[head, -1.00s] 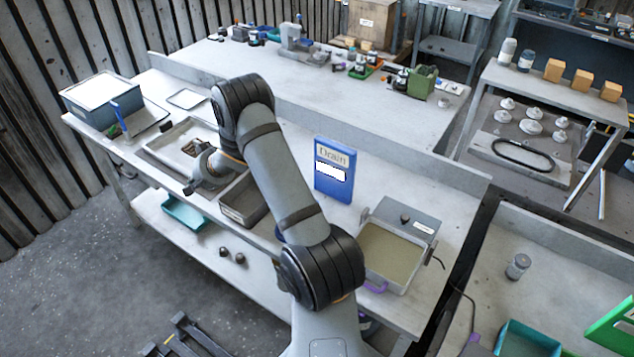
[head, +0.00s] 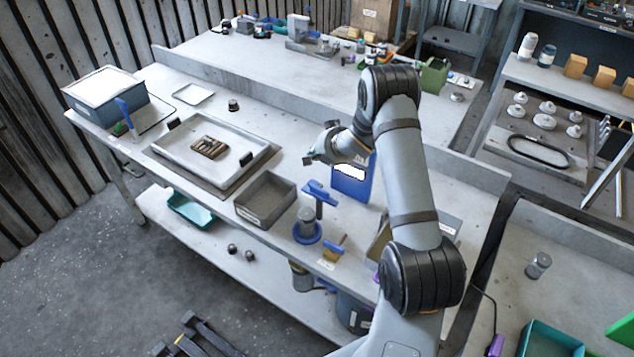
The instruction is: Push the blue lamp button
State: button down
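I cannot make out a blue lamp button for certain. A small grey box with a dark knob on top stood at the bench's right end in the earlier view; now my arm hides most of it, and a grey edge (head: 450,223) shows beside the arm. My gripper (head: 309,161) hangs above the middle of the bench, in front of the blue "Drain" board (head: 350,188), and points left. It touches nothing that I can see. Its fingers are too small and blurred to tell open from shut.
A grey cylinder on a blue round base (head: 307,236) and a blue-handled tool (head: 320,196) stand below my gripper. A grey bin (head: 266,222) and a wide tray (head: 165,149) with a brown part (head: 209,147) lie left. A raised ledge runs behind.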

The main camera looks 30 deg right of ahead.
aim_at(312, 180)
jog(key=shift+f, duration=0.15)
notch_tip(312, 180, down, 9)
jog(key=b, duration=0.8)
jog(key=shift+d+r, duration=0.1)
jog(key=shift+r, duration=0.1)
dwell(0.9)
jog(key=shift+f+b, duration=0.3)
jog(key=shift+f, duration=0.1)
jog(key=shift+s+f+b, duration=0.1)
jog(key=shift+f+b, duration=0.35)
jog(key=shift+f, duration=0.25)
dwell(0.8)
jog(key=shift+r, duration=0.1)
jog(key=shift+a+r+p, duration=0.2)
jog(key=shift+r+p, duration=0.65)
jog(key=shift+r, duration=0.1)
